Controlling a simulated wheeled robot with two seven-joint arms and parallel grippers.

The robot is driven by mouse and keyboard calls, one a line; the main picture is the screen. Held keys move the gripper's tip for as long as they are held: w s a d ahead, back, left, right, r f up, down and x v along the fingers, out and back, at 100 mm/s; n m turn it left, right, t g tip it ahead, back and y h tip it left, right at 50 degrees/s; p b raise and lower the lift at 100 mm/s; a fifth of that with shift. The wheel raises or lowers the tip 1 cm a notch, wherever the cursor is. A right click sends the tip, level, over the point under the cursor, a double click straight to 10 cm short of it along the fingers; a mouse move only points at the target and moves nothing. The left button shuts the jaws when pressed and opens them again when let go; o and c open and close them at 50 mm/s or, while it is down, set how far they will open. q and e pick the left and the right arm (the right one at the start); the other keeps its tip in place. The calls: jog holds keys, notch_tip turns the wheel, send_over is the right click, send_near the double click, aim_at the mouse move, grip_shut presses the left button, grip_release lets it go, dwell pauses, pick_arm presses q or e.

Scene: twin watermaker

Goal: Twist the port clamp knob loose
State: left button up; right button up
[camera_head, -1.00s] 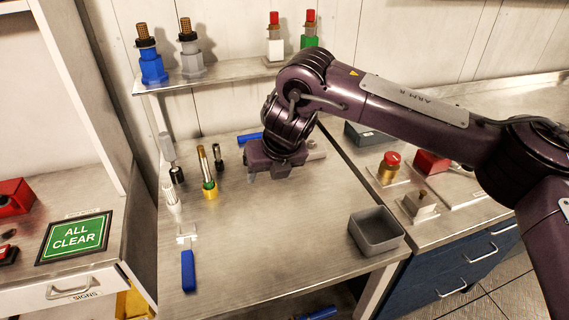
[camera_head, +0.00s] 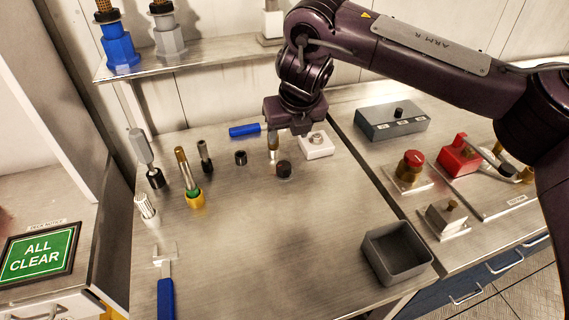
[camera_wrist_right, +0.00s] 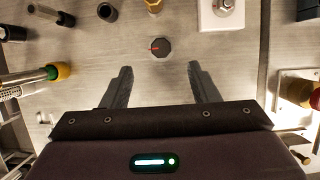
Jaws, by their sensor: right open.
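A low black knob with a red mark on its top, which I take to be the port clamp knob, stands on the steel bench top in the right wrist view (camera_wrist_right: 160,47). It also shows in the head view (camera_head: 284,169), with a brass-coloured upright piece (camera_head: 273,146) just behind it. My right gripper (camera_wrist_right: 160,82) is open and empty. Its two fingers point toward the knob, with the knob beyond their tips and roughly centred between them. In the head view my right gripper's body hangs above and behind the knob, not touching it. My left gripper is not in view.
A white block with a round metal fitting (camera_head: 317,143) stands right of the knob. A black ring (camera_head: 240,157) and several upright tools stand left. A grey open bin (camera_head: 397,253) sits at the bench's front right. The middle front is clear.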

aim_at(284, 165)
jog(key=b+x, duration=0.1)
jog(key=x, duration=0.3)
jog(key=s+b+x, duration=0.1)
jog(key=x, duration=0.3)
jog(key=b+x, duration=0.1)
jog(key=x, duration=0.3)
jog(key=shift+s+d+f+b, duration=0.25)
jog(key=shift+d+f+b, duration=0.05)
jog(key=shift+w+f, duration=0.15)
jog(key=shift+f, duration=0.35)
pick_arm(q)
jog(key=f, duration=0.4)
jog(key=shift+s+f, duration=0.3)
pick_arm(e)
jog(key=shift+c, duration=0.2)
jog(key=c, duration=0.9)
